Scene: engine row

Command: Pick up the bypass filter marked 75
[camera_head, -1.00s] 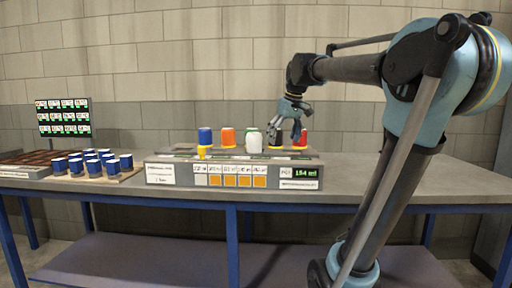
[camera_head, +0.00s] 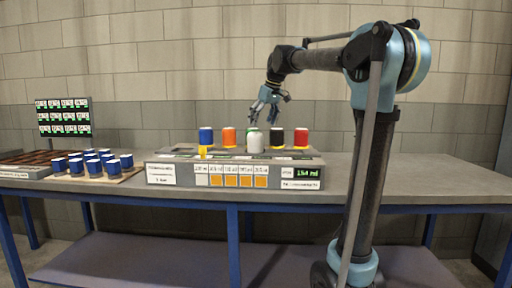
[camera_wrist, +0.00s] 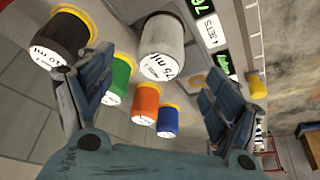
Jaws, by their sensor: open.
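A white canister (camera_head: 255,144) stands at the front of the row on the grey stand. In the wrist view the same white canister (camera_wrist: 163,45) shows a label that appears to read 75 ml, seen tilted. My gripper (camera_head: 269,114) is open and empty, above the row near the white and black canisters. In the wrist view the white canister lies between the open fingertips (camera_wrist: 161,62), apart from them. A green canister (camera_head: 251,130) is partly hidden behind the white one.
Blue (camera_head: 206,137), orange (camera_head: 229,137), black (camera_head: 277,138) and red (camera_head: 301,139) canisters flank it closely. A small yellow piece (camera_head: 203,152) sits at the stand's front. Several blue cups (camera_head: 93,165) stand left. The bench's right side (camera_head: 400,175) is clear.

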